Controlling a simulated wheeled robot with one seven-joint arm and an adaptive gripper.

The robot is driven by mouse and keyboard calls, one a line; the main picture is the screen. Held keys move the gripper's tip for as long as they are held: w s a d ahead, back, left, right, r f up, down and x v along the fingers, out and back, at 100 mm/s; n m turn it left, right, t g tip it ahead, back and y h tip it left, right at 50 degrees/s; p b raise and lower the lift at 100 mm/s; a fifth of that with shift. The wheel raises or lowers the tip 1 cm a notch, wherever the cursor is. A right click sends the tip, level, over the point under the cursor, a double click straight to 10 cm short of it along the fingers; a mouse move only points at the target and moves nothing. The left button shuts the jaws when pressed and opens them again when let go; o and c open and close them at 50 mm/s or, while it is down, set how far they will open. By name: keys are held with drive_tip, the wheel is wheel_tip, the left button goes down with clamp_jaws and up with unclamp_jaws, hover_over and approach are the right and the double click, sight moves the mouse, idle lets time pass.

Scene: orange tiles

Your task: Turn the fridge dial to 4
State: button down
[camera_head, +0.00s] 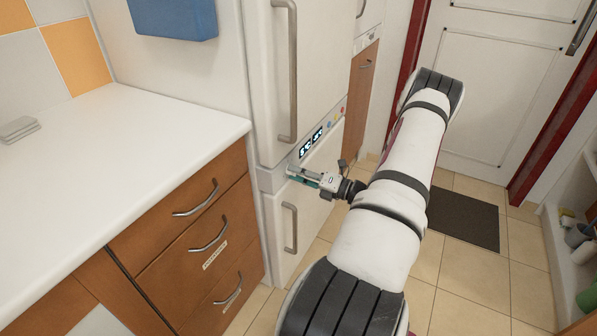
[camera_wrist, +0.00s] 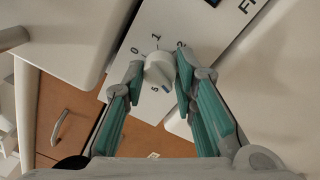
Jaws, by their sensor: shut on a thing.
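The white fridge (camera_head: 240,70) stands beyond the counter's end. My gripper (camera_head: 292,172) reaches the strip between its upper and lower doors; the dial is hidden there in the head view. In the wrist view the round white dial (camera_wrist: 158,70) sits on a pale panel (camera_wrist: 160,22), with 0, 1, 2 and 5 legible around it. The right finger covers the side where 3 and 4 would be. A greyish mark on the dial faces down and slightly right, near the 5. My gripper (camera_wrist: 160,68) is shut on the dial, one teal-padded finger at each side.
The upper door handle (camera_head: 291,75) and lower door handle (camera_head: 290,228) are near my gripper. A white counter (camera_head: 110,150) with wooden drawers (camera_head: 200,240) stands at left. A lit display (camera_head: 311,142) is above the gripper. A dark mat (camera_head: 465,218) lies on the tiled floor.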

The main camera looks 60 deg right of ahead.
idle(0.3)
drive_tip(key=c, duration=1.3)
unclamp_jaws()
drive_tip(key=shift+s, duration=0.1)
drive_tip(key=s+d, duration=0.1)
drive_tip(key=s, duration=1)
drive_tip(key=shift+s+d+f, duration=0.25)
drive_tip(key=shift+s+f, duration=0.1)
drive_tip(key=shift+s, duration=0.05)
